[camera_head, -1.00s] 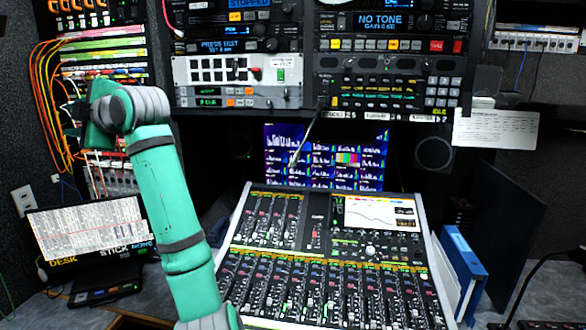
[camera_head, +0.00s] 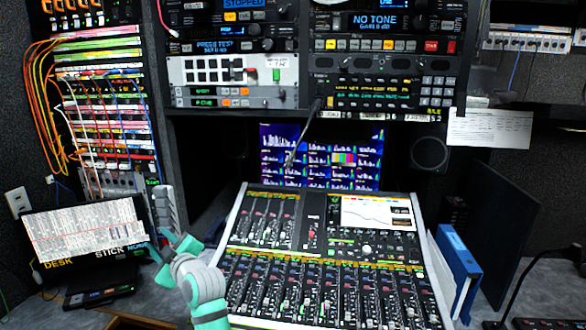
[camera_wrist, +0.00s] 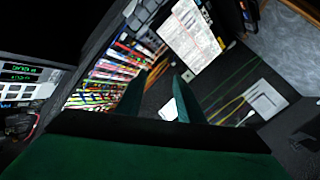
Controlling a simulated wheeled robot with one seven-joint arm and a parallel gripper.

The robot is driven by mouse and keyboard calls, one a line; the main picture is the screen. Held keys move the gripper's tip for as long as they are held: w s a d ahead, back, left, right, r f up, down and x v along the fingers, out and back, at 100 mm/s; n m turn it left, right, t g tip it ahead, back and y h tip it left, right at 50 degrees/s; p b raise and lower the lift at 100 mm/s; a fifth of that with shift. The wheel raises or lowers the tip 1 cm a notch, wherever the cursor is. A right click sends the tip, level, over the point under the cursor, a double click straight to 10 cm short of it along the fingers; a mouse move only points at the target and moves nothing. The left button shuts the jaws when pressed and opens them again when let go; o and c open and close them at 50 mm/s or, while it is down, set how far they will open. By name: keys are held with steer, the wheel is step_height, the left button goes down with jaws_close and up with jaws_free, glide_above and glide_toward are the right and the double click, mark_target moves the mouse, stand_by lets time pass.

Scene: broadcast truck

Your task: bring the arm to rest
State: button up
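In the wrist view my gripper (camera_wrist: 160,88) shows as two dark green fingers standing apart, with nothing held between them. Beyond the fingers are a dark wall and a small white patch. In the head view my arm is folded low, its teal and grey links between the laptop-like screen and the mixing console. I cannot make out the fingertips in that view.
The mixing console (camera_head: 235,252) is just right of my arm. Blue binders (camera_head: 458,262) stand at right.

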steer(key=s+d+f+m+t+h, duration=0.1)
steer(key=s+d+f+m+h, duration=0.2)
steer(key=d+f, duration=0.45)
steer(key=s+d+f+m+t+h, duration=0.1)
steer(key=s+d+f+m, duration=0.4)
steer(key=f, duration=0.6)
steer(key=s+d+f+t+h, duration=0.1)
steer(key=s+d+f, duration=0.4)
steer(key=f, duration=0.4)
steer(key=s+d+f+m+h, duration=0.25)
steer(key=s+d, duration=0.25)
steer(key=s, duration=0.4)
steer(key=s+d+f+m+h, duration=0.1)
steer(key=s+d+f+m, duration=0.15)
steer(key=s+d, duration=0.45)
steer(key=s+d+f+m+h, duration=0.1)
steer(key=s+d+f+h, duration=0.15)
steer(key=s, duration=0.85)
steer(key=s+d+r+m, duration=0.1)
steer(key=s+d+r, duration=0.1)
steer(key=s, duration=0.6)
steer(key=s+d+r+m+h, duration=0.1)
steer(key=s+d+r, duration=0.1)
steer(key=s+r, duration=0.3)
steer(key=s, duration=0.3)
steer(key=shift+s+d, duration=0.3)
steer(key=shift+s, duration=0.05)
steer(key=shift+c, duration=0.7)
